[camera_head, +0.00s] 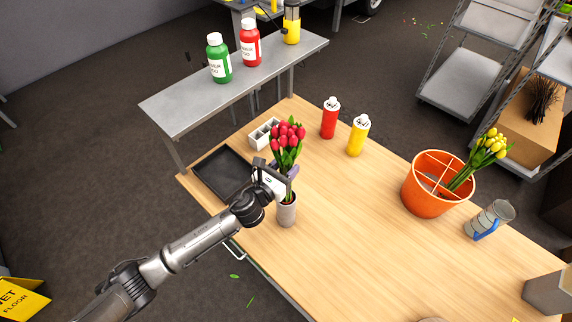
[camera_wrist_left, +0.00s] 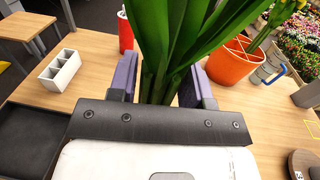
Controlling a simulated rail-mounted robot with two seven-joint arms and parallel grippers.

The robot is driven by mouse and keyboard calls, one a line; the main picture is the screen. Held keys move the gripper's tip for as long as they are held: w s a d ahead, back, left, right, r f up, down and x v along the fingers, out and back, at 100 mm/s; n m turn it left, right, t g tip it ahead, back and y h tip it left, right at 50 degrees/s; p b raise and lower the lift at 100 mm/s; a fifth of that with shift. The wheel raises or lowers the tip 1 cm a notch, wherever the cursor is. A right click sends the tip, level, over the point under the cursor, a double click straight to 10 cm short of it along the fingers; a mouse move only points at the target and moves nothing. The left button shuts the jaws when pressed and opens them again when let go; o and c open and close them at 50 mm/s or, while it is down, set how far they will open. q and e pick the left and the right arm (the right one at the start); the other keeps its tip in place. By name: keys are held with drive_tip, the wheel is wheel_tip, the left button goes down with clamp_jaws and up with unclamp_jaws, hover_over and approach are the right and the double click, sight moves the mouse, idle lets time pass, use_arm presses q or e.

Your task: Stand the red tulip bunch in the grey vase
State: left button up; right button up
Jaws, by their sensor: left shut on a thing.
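The red tulip bunch (camera_head: 287,138) stands upright in the head view, with red blooms above green leaves. My left gripper (camera_head: 291,171) is shut on its stems; in the left wrist view the purple finger pads (camera_wrist_left: 162,82) flank the green leaves (camera_wrist_left: 172,40). The grey vase (camera_head: 287,212) stands on the table directly below the gripper. The bunch's lower end is at or inside the vase mouth; the gripper partly hides this, so I cannot tell how deep it sits. My right gripper is not in view.
An orange divided bucket (camera_head: 428,199) holds yellow tulips (camera_head: 490,148). A black tray (camera_head: 222,172) and a white divided box (camera_head: 262,134) lie near the vase. Red (camera_head: 330,118) and yellow (camera_head: 358,135) bottles stand behind. The table's middle is clear.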

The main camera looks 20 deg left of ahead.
use_arm(q)
wheel_tip(320, 180, down, 7)
drive_tip(key=b, duration=0.5)
drive_tip(key=shift+f, duration=0.1)
idle(0.6)
drive_tip(key=shift+f+b, duration=0.5)
drive_tip(key=shift+f, duration=0.1)
drive_tip(key=o, duration=1.7)
drive_tip(key=shift+c, duration=0.2)
